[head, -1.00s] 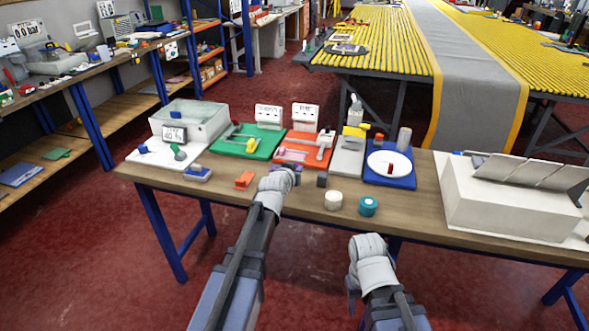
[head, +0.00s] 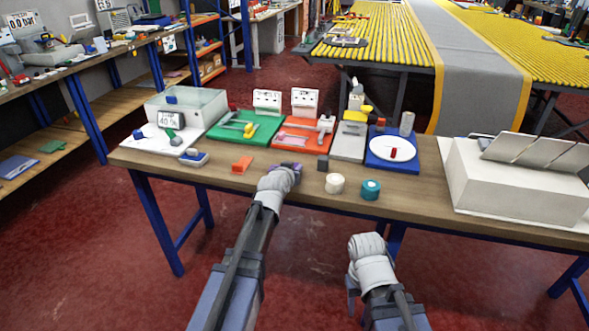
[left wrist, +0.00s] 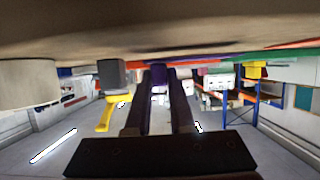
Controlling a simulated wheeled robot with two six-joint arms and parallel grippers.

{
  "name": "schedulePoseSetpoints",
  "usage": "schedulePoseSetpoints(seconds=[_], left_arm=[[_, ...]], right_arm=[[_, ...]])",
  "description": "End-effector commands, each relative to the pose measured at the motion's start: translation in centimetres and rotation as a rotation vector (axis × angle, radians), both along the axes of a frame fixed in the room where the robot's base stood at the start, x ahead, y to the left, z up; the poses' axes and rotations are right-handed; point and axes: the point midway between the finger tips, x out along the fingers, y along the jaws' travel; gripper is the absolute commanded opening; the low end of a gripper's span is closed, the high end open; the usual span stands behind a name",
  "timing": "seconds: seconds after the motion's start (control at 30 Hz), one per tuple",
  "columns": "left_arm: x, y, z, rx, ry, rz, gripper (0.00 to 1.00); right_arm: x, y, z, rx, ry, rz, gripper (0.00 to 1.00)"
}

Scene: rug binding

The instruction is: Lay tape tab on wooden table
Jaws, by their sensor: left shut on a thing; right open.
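My left gripper (head: 288,168) is shut on a small purple piece, seemingly the tape tab; only a sliver shows in the head view. In the left wrist view the purple tape tab (left wrist: 158,76) sits between the two dark fingers (left wrist: 159,100), close to the table surface. The wooden table (head: 410,203) stands ahead, and the gripper is at its front edge; I cannot tell whether the tab touches the wood. My right gripper (head: 353,290) is open and empty, low in front of the table, its fingers mostly hidden by the wrist.
A dark grey cube (head: 323,163), white roll (head: 334,184) and teal roll (head: 370,189) stand right of the left gripper. An orange block (head: 242,164) lies left. Green (head: 262,135) and red (head: 290,150) trays lie behind. Bare wood lies right of the teal roll.

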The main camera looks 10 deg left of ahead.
Motion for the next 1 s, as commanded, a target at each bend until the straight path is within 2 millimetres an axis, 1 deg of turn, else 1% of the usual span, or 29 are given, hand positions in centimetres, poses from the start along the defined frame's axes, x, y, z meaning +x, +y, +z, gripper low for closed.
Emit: schedulePoseSetpoints(seconds=[0.27,0.9,0.93,1.0], left_arm=[[0.0,0.0,0.0,0.0,0.0,0.0,0.0],[0.0,0.0,-1.2,0.0,0.0,0.0,0.0],[0.0,0.0,-1.2,0.0,0.0,0.0,0.22],[0.0,0.0,-1.1,0.0,0.0,0.0,0.3]], right_arm=[[0.0,0.0,0.0,0.0,0.0,0.0,0.5],[0.0,0.0,-1.2,0.0,0.0,0.0,0.5],[0.0,0.0,-1.2,0.0,0.0,0.0,0.5],[0.0,0.0,-1.1,0.0,0.0,0.0,0.5]])
